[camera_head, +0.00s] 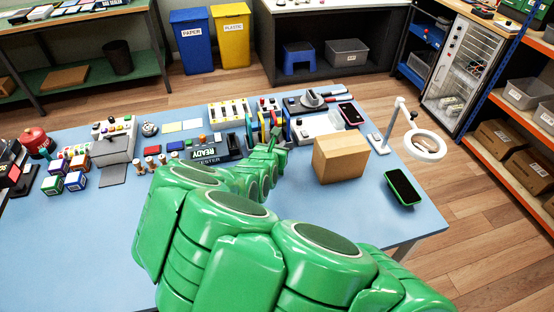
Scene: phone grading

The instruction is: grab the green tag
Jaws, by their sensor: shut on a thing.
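My gripper (279,138) is at the end of my green arm, over the back part of the blue table, just in front of a rack of upright coloured folders (265,121). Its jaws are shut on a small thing. The arm's own green and the distance keep me from making out what it is. I cannot pick out the green tag for sure.
A cardboard box (340,158) stands right of my gripper. The table's left front is clear.

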